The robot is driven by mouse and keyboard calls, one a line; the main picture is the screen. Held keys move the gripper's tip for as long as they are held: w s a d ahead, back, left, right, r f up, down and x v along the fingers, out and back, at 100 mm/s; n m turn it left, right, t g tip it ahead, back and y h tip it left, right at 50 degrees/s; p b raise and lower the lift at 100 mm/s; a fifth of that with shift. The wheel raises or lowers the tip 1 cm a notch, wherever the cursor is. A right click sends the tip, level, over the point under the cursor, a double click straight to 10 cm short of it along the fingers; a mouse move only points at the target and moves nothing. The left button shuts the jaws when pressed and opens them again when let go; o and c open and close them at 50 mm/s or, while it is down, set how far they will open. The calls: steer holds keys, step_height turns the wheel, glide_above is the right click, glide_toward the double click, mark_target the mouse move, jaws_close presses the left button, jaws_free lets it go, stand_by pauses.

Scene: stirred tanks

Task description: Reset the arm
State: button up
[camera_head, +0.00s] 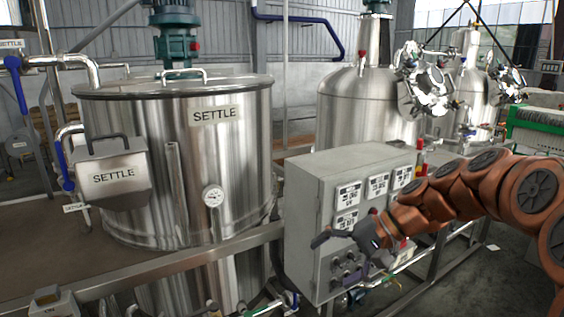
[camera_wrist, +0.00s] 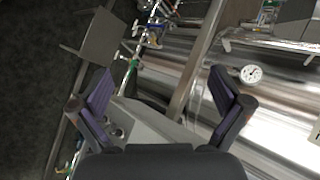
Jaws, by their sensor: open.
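My gripper (camera_head: 347,253) is at the end of my copper-coloured arm, which reaches in from the right in the head view. It is in front of the grey control box (camera_head: 303,222). In the wrist view my gripper (camera_wrist: 163,103) shows two dark fingers with purple pads, spread wide apart. Nothing is held between them. Part of the control box (camera_wrist: 150,122) and its knobs show below and between the fingers in that view. I cannot tell whether the gripper touches the box.
A large steel tank labelled SETTLE (camera_head: 235,165) stands at left, with a round gauge (camera_head: 213,196) on its side. The gauge also shows in the wrist view (camera_wrist: 251,73). A rail (camera_head: 190,261) runs before the tank. More steel tanks (camera_head: 345,115) stand behind the box.

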steer(key=s+f+n+g+h, duration=0.1)
steer(key=s+f+h, duration=0.15)
steer(key=s, duration=0.45)
steer(key=s+f+n+g+h, duration=0.1)
steer(key=s+f+h, duration=0.15)
steer(key=s, duration=0.55)
steer(key=s+d+f+h, duration=0.2)
steer(key=s+d+f, duration=0.1)
steer(key=s, duration=0.4)
steer(key=s+d+f+n+h, duration=0.1)
steer(key=s+d+f+h, duration=0.1)
steer(key=s+d, duration=0.3)
steer(key=s+f, duration=0.1)
steer(key=s, duration=0.1)
steer(key=shift+s+g+h, duration=0.3)
steer(key=shift+s+h, duration=0.05)
steer(key=shift+h, duration=0.05)
steer(key=shift+f, duration=0.1)
